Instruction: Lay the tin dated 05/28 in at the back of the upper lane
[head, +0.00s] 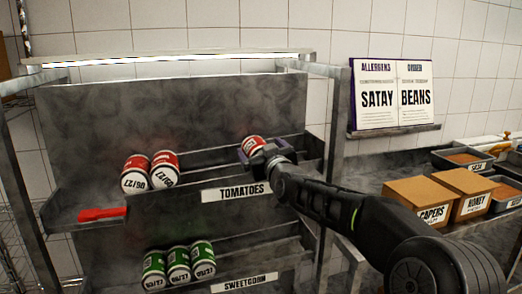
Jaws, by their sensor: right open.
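A red-and-white tin (253,144) lies at the right part of the upper lane, beside the fingers of my right gripper (262,154). The gripper is open and partly covers this tin; I cannot read its date or tell whether the fingers touch it. Two more red tins, a left one (135,174) and a right one (165,169), lie side by side in the upper lane (185,187), with white ends toward me. Their dates appear upside down, seemingly 06/22. The lane carries a TOMATOES label (236,192). My left gripper is not in view.
A red piece (102,213) sits at the left front of the upper lane. Several green tins (178,265) lie in the lower SWEETCORN lane. Metal posts (335,125) frame the rack. Cardboard boxes (416,200) and trays stand on the right counter.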

